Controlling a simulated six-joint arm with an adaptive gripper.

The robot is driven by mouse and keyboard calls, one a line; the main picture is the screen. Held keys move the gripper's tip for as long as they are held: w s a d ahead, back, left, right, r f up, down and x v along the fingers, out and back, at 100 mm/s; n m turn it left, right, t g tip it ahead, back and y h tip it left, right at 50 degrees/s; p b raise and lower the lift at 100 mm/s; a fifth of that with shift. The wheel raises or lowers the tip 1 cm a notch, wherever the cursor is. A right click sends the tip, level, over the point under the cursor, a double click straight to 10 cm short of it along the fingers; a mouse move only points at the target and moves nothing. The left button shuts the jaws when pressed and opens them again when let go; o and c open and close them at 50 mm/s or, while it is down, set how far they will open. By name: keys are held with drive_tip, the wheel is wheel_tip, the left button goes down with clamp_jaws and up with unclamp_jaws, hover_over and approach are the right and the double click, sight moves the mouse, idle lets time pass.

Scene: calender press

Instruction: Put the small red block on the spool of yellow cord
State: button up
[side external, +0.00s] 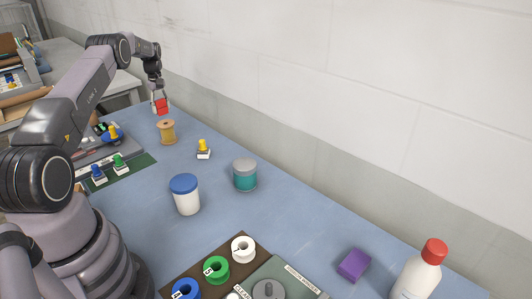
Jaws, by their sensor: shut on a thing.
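The small red block (161,107) is at the far end of the blue table, between the fingers of my gripper (160,103). My gripper points down and is shut on the block. A spool (167,132) with tan-yellow winding stands upright on the table, just in front of and slightly right of the block in the picture. The block shows above the spool's top in this view. I cannot tell the exact gap between them or how high the block is held.
A small yellow-topped piece (203,147) stands right of the spool. A blue-lidded jar (185,194) and a grey-lidded teal jar (245,174) stand nearer. A purple block (354,264) and a red-capped bottle (420,271) are at the front right. The wall runs along the right.

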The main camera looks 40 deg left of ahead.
sight(166, 123)
drive_tip(key=shift+w+a+f, duration=0.3)
drive_tip(key=shift+a+f, duration=0.1)
drive_tip(key=shift+f, duration=1.7)
drive_tip(key=shift+f, duration=0.2)
drive_tip(key=o, duration=0.9)
drive_tip(key=shift+r, duration=0.1)
